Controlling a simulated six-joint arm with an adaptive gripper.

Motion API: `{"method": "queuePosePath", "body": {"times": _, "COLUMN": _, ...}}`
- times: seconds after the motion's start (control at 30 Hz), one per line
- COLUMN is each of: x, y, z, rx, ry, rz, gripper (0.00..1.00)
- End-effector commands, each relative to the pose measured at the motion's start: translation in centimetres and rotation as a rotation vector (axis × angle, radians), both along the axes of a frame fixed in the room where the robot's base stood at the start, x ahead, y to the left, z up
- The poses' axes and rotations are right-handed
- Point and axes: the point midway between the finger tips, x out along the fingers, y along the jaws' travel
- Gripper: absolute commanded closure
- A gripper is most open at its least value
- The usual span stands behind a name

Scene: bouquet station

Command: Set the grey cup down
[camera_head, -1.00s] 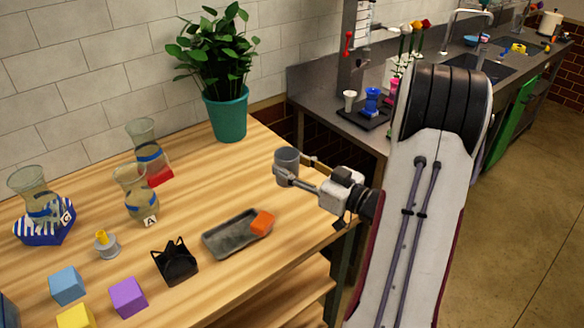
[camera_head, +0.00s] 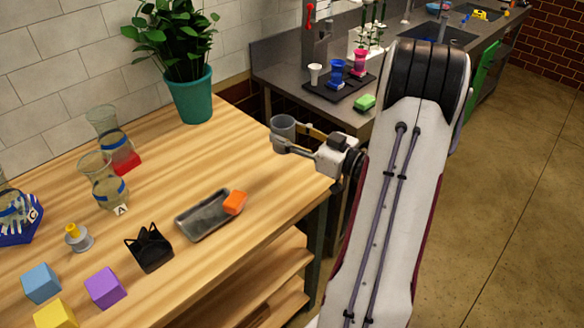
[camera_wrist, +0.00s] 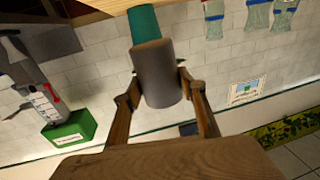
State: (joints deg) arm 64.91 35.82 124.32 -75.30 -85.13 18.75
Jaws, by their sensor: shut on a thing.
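My gripper (camera_head: 293,141) is shut on the grey cup (camera_head: 283,127), near the right edge of the wooden table (camera_head: 165,205). In the wrist view the grey cup (camera_wrist: 157,72) sits between the two fingers. In the head view the cup looks upright. Whether its base touches the wood is hard to tell, as the gripper hides part of it.
A potted plant (camera_head: 193,95) stands at the table's back. A grey tray (camera_head: 203,217) with an orange block (camera_head: 235,202) lies nearer, left of my gripper. A black holder (camera_head: 149,250) and a glass vase (camera_head: 101,182) stand further left. Bare wood lies between plant and tray.

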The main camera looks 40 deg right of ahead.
Motion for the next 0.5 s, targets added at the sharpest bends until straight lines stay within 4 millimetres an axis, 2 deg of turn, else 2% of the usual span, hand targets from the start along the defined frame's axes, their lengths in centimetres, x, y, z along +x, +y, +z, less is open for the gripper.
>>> {"method": "queuePosePath", "body": {"times": 0.1, "x": -0.4, "y": -2.2, "z": 0.2, "rx": -0.009, "ry": -0.002, "rz": 0.005, "gripper": 0.84}}
{"method": "queuePosePath", "body": {"times": 0.2, "x": -0.5, "y": -3.3, "z": 0.4, "rx": -0.008, "ry": -0.001, "rz": 0.018, "gripper": 0.84}}
{"method": "queuePosePath", "body": {"times": 0.5, "x": -0.2, "y": -3.5, "z": 0.9, "rx": 0.024, "ry": 0.012, "rz": 0.057, "gripper": 0.84}}
